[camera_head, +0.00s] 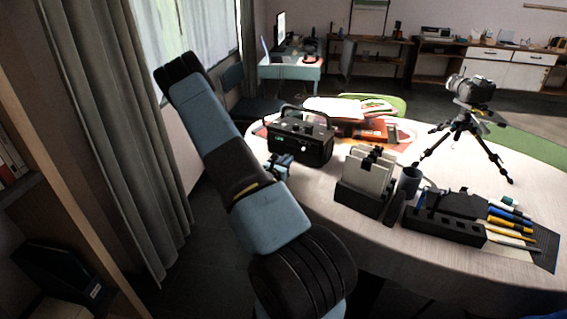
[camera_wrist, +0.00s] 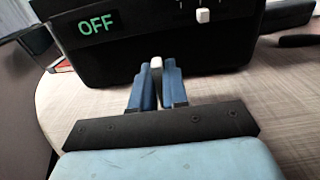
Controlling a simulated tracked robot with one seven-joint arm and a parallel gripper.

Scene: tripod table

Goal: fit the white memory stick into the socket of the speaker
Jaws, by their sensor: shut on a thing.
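The speaker (camera_head: 302,142) is a black box with a carrying handle, standing near the left edge of the table. In the wrist view the speaker (camera_wrist: 120,56) fills the top, with a green "OFF" display and a white slider knob. My gripper (camera_wrist: 156,70) has blue fingers shut on the white memory stick (camera_wrist: 156,62), whose pale end shows between the fingertips, pointing at the speaker's front. I cannot tell whether its tip touches the speaker, and the socket is not visible behind it. In the head view my gripper (camera_head: 279,163) is at the speaker's lower left front; the stick is too small to see.
A camera tripod (camera_head: 466,135) and a black organizer (camera_head: 445,229) are farther right. Papers and a red book (camera_head: 371,130) lie behind. The table (camera_head: 330,178) is bare before the speaker.

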